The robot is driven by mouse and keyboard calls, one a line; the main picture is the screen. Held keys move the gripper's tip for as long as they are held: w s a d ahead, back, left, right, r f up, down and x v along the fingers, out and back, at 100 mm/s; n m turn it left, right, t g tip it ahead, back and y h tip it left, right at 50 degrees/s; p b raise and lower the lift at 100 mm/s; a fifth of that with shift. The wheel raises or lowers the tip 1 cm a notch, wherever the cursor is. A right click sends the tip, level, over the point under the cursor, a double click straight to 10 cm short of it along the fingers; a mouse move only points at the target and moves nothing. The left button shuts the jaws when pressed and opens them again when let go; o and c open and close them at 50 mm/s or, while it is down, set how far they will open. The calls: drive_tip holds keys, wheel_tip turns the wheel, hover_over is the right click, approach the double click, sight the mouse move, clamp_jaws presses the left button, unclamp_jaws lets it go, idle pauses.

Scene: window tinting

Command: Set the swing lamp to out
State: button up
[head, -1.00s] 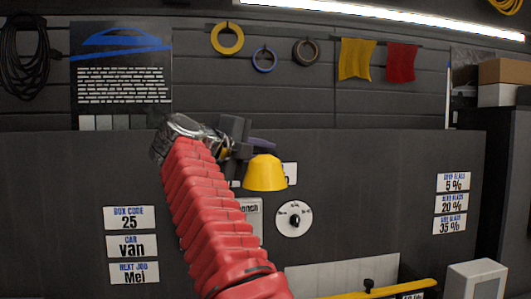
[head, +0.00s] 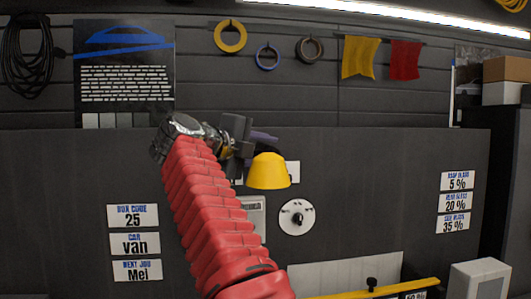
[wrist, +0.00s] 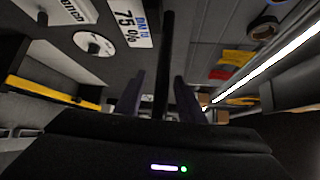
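The swing lamp's yellow shade (head: 267,172) hangs in front of the dark wall panel, just right of and below my gripper (head: 253,140) in the head view. The lamp's arm is mostly hidden there behind my gripper. In the wrist view a dark rod (wrist: 164,60), which looks like the lamp's arm, runs between the two fingers of my gripper (wrist: 160,92). The fingers stand apart, with a gap visible on each side of the rod. The yellow shade cannot be made out in the wrist view.
A round white dial (head: 297,217) is on the panel below right of the shade. Label cards (head: 134,243) are on the left and more cards (head: 454,202) on the right. A yellow bar (head: 385,291) runs low at the front, beside a grey box (head: 479,278).

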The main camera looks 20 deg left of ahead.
sight(259, 159)
drive_tip(key=v, duration=1.3)
drive_tip(key=shift+s+f, duration=0.15)
drive_tip(key=shift+s, duration=0.15)
drive_tip(key=shift+a, duration=0.1)
